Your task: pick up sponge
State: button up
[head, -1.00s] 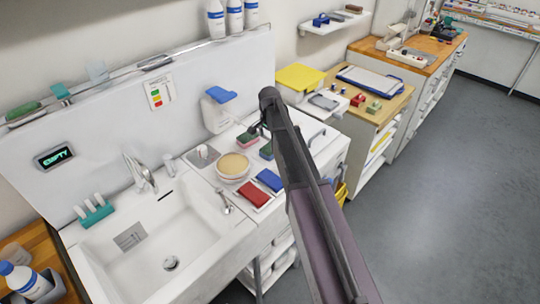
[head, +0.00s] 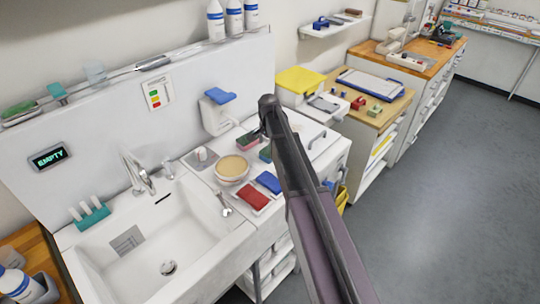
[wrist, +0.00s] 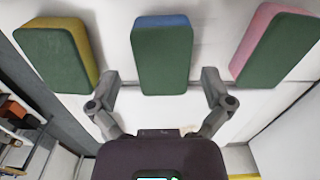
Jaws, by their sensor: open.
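Three two-layer sponges lie in a row on a white surface in the wrist view, green sides showing: one with a yellow layer (wrist: 58,55) at left, one with a blue layer (wrist: 162,55) in the middle, one with a pink layer (wrist: 277,45) at right. My gripper (wrist: 160,80) is open and empty, its fingers spread to either side of the middle sponge's near end. Contact cannot be told. In the head view, the pink sponge (head: 247,141) and part of the blue one (head: 266,153) show beside my arm; the yellow one is hidden.
A round tan-topped dish (head: 232,168), a red cloth (head: 252,196) and a blue cloth (head: 269,182) lie near the sponges. The sink (head: 150,240) is to the left. A white dispenser with a blue lever (head: 217,113) is on the wall panel behind.

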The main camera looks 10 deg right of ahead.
aim_at(268, 151)
jog(key=shift+a+f+b, duration=0.15)
jog(key=shift+f+b, duration=1.75)
jog(key=shift+f, duration=0.25)
jog(key=shift+c, duration=0.2)
jog(key=c, duration=0.4)
jog(key=shift+c, duration=0.2)
